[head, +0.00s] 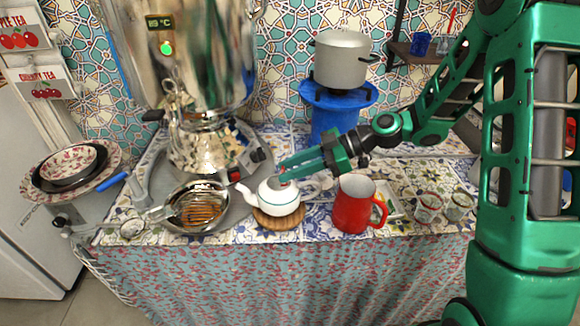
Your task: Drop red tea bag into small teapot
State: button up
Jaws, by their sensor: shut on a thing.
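The small teapot (278,200) is white with a dark trim line and stands upright on a round wooden trivet (280,221) on the tiled counter. Its spout points left and its handle is on the right. My green gripper (281,172) reaches in from the right, with its fingertips just above the teapot's top. It is shut on a small red thing, which seems to be the red tea bag (283,181); only a little of it shows. The fingers hide part of the teapot's opening, and I cannot tell whether the bag touches the rim.
A red mug (352,207) stands close to the right of the teapot. A large metal samovar (198,60) and a strainer pan (199,207) are on the left. Two glasses (428,208) (459,206) stand farther right. A pot (341,60) sits on a blue stand behind.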

jog(key=o, duration=1.1)
jog(key=v, duration=1)
jog(key=shift+d+r, duration=0.1)
jog(key=shift+d, duration=0.25)
